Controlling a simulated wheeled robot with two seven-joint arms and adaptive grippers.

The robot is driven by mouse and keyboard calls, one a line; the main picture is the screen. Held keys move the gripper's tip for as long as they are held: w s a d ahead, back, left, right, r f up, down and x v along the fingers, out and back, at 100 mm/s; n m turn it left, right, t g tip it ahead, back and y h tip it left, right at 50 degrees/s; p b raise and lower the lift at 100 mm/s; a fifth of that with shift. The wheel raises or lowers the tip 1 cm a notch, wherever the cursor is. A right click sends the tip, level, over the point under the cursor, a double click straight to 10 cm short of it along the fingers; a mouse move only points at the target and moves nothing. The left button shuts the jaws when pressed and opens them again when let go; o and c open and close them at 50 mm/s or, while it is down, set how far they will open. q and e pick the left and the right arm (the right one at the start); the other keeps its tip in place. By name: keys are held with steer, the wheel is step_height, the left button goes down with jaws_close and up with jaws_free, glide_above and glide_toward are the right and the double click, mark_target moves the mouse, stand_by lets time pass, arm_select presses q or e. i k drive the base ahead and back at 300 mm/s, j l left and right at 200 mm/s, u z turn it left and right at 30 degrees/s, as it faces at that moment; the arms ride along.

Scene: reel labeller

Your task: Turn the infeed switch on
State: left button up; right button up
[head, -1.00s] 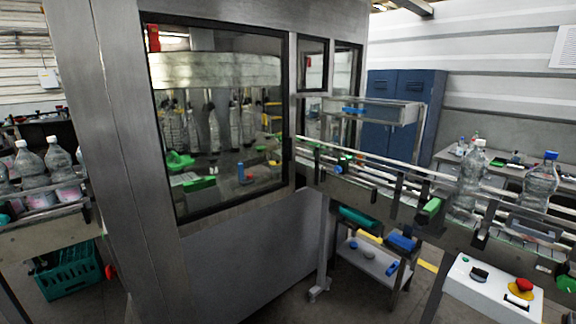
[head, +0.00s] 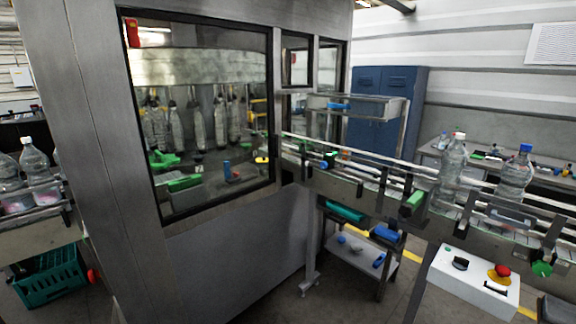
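A white control box (head: 458,288) stands at the lower right, below the conveyor. On its top are a black rotary switch (head: 460,263), a small green button (head: 447,250) and a red mushroom button (head: 502,271) on a yellow plate. I cannot read any label, so I cannot tell whether the black switch is the infeed switch, nor its setting. Neither of my grippers is in view.
The conveyor (head: 352,184) runs from the metal machine housing (head: 236,248) to the right, carrying two clear bottles, one white-capped (head: 449,176), one blue-capped (head: 515,178). A low shelf (head: 352,257) stands under it. A green crate (head: 48,283) is at lower left.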

mark_target(459, 263)
steer(key=z, duration=1.55)
